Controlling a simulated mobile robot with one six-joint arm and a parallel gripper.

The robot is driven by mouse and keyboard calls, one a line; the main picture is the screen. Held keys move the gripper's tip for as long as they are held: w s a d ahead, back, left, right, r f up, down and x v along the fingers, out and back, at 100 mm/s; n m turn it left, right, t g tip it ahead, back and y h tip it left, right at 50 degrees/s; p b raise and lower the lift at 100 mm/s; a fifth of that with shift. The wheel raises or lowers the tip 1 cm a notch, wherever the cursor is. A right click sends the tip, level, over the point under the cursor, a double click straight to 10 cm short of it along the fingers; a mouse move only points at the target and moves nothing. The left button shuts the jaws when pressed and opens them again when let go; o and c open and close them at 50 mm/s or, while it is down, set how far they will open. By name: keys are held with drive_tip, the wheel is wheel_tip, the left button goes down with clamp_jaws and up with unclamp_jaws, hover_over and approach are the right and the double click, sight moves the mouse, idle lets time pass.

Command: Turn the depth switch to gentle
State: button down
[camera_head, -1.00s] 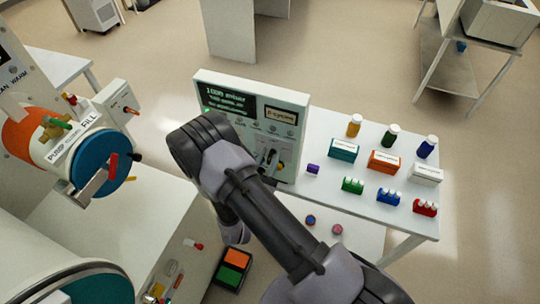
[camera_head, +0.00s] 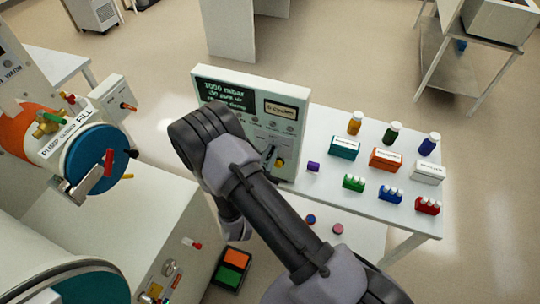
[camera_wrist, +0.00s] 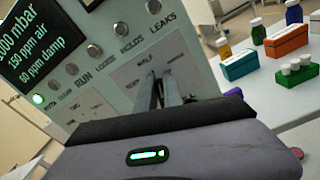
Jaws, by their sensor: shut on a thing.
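The control panel (camera_head: 293,98) stands upright on the white table; it also fills the left of the wrist view (camera_wrist: 118,65). It has a dark display with green text, a row of round buttons and pale switch plates below them. My gripper (camera_wrist: 158,90) has its two dark fingers at the right-hand plate (camera_wrist: 133,72), under the "LEAKS" button. The fingers are close together on the depth switch, which they largely hide. In the head view my arm covers most of the gripper and the panel's lower left. A yellow knob (camera_head: 280,162) shows at the panel's lower right.
Right of the panel, boxes (camera_head: 386,158), bottles (camera_head: 391,134) and vial racks (camera_head: 390,196) stand on the white table (camera_head: 325,192). A small purple item (camera_head: 313,167) is close to the panel's foot. A pump drum (camera_head: 95,160) with a handle is at left.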

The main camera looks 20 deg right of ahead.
drive_tip(key=c, duration=1.5)
unclamp_jaws()
drive_tip(key=v, duration=1.7)
drive_tip(key=shift+s+a, duration=0.1)
drive_tip(key=shift+s, duration=0.05)
